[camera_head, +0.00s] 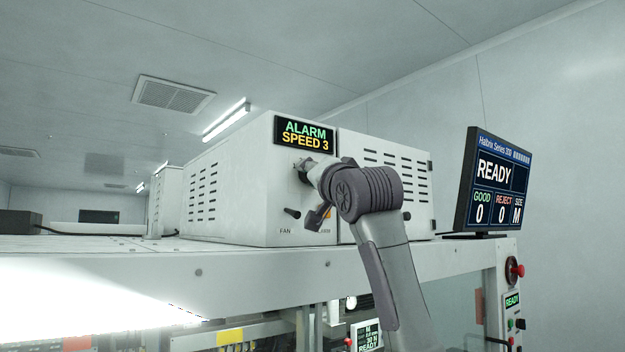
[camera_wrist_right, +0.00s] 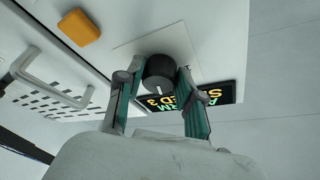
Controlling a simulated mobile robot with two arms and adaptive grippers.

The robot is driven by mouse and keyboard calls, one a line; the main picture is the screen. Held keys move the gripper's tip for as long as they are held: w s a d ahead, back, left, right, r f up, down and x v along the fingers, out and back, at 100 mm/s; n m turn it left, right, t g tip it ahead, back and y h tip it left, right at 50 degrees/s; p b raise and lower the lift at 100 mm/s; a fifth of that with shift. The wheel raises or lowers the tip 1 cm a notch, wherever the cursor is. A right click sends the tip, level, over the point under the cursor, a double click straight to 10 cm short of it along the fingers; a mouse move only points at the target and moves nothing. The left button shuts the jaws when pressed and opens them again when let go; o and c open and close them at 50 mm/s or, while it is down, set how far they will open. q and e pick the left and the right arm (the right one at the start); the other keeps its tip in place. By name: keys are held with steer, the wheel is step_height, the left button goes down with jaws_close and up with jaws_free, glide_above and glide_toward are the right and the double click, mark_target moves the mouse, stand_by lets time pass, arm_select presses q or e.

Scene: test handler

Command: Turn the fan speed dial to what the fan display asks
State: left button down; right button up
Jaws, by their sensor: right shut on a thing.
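The fan display (camera_head: 305,134) on the white box reads "ALARM SPEED 3" in the head view. Part of it shows upside down in the wrist view (camera_wrist_right: 190,97). The fan speed dial (camera_wrist_right: 160,72) is a dark round knob on a light panel. A white mark on it points towards the bottom of the wrist view. My right gripper (camera_wrist_right: 157,80) is shut on the dial, one finger on each side. In the head view my right gripper (camera_head: 304,172) is at the box front below the display and hides the dial. The numbers around the dial are not readable. My left gripper is out of view.
An orange button (camera_wrist_right: 78,27) sits near the dial on the box front. A pale handle (camera_wrist_right: 52,75) sticks out nearby. A monitor (camera_head: 494,180) reading "READY" stands at the right.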

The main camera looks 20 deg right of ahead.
steer(key=shift+r+m, duration=0.1)
steer(key=shift+m, duration=0.5)
steer(key=o, duration=1.2)
steer(key=shift+c, duration=0.2)
steer(key=v, duration=1.2)
steer(key=shift+r, duration=0.1)
